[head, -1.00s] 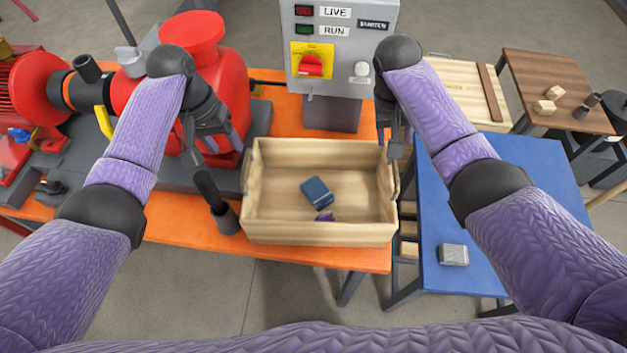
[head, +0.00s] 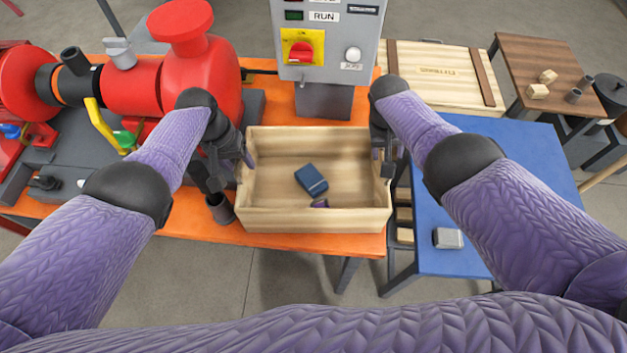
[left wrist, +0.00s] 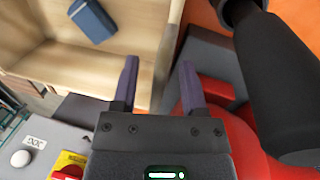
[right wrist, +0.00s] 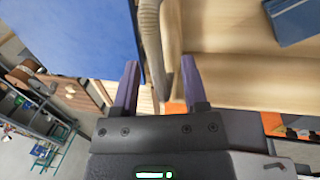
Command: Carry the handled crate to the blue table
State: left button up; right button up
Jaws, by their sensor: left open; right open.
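The handled crate (head: 315,219), open and pale wood, sits on the orange table (head: 200,233). It holds a dark blue box (head: 311,180) and a small purple item (head: 320,203). My left gripper (head: 232,172) is open at the crate's left side; in the left wrist view its fingers (left wrist: 158,75) straddle the crate's end edge. My right gripper (head: 384,160) is open at the right side; in the right wrist view the rounded handle (right wrist: 150,40) runs between its fingers (right wrist: 160,75). The blue table (head: 440,262) stands just right of the orange one.
A grey metal block (head: 448,238) lies on the blue table's near part. A control box (head: 330,45) and a red pump (head: 200,80) stand behind and left of the crate. A dark upright cup-like part (head: 220,208) is close to the crate's left side. A wooden case (head: 440,80) lies behind the blue table.

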pick_arm(q)
grip_shut()
pick_arm(e)
grip_shut()
dwell(1.3)
